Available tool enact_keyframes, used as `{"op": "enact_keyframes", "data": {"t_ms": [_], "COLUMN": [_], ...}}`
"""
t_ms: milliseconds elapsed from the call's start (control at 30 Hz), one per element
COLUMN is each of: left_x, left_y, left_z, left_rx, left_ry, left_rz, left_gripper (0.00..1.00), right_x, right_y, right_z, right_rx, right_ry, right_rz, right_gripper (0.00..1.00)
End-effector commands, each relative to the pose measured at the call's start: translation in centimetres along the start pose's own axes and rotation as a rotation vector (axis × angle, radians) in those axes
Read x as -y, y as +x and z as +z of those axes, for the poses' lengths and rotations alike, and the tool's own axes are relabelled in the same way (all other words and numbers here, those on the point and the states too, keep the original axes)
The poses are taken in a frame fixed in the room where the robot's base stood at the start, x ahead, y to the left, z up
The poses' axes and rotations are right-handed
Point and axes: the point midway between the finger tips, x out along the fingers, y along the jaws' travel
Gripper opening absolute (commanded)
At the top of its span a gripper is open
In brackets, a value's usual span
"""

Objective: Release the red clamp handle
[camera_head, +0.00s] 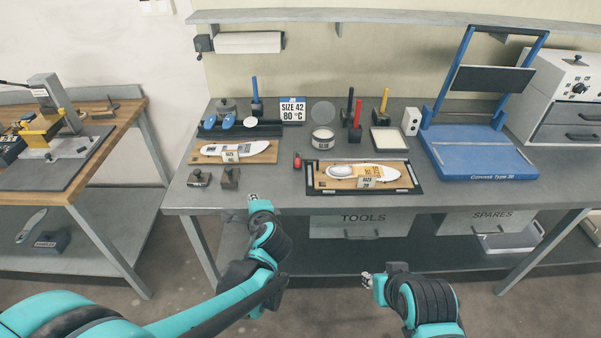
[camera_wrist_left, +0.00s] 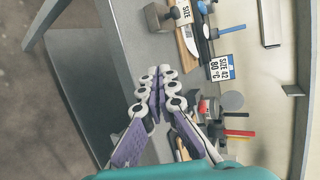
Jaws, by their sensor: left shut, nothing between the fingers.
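A small red clamp handle (camera_head: 297,161) shows at the left edge of a black-framed board (camera_head: 420,189) that bears a white insole (camera_head: 365,171) with a size 39-like tag, hard to read. My left gripper (camera_head: 253,197) is in front of the table's front edge, left of and nearer than the red handle, apart from it. In the left wrist view its fingers (camera_wrist_left: 158,72) are together with nothing between them. My right gripper (camera_head: 367,281) is low in front of the table, far from the handle; its finger opening is too small to judge.
A wooden board (camera_head: 265,158) with another insole and two dark blocks (camera_head: 230,178) stand at left. A red-handled tool (camera_head: 357,116) stands upright behind the framed board. A blue press (camera_head: 480,163) is at right. The tabletop between the two boards has little free room.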

Motion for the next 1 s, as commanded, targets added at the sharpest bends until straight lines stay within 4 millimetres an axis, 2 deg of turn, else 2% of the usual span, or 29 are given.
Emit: {"op": "enact_keyframes", "data": {"t_ms": [33,300,500,700,1000], "left_x": [0.5,1.0,0.1,-0.5,-0.6], "left_y": [0.7,2.5,2.3,2.0,2.0], "left_z": [-1.8,-10.3,-14.8,-16.7,-16.8], "left_rx": [-0.005,0.024,0.065,0.087,0.09], "left_ry": [0.093,0.592,0.848,0.952,0.961], "left_rz": [-0.042,-0.279,-0.412,-0.469,-0.473], "left_gripper": [0.0,0.0,0.0,0.0,0.0], "right_x": [0.0,0.0,0.0,0.0,0.0], "right_y": [-0.2,-0.7,-1.0,-1.0,-1.0], "right_z": [-0.1,-0.5,-0.7,-0.7,-0.7], "right_rx": [0.0,0.0,0.0,0.0,0.0], "right_ry": [0.0,0.0,0.0,0.0,0.0], "right_rz": [0.0,0.0,0.0,0.0,0.0], "right_gripper": [0.33,0.33,0.33,0.33,0.33]}}
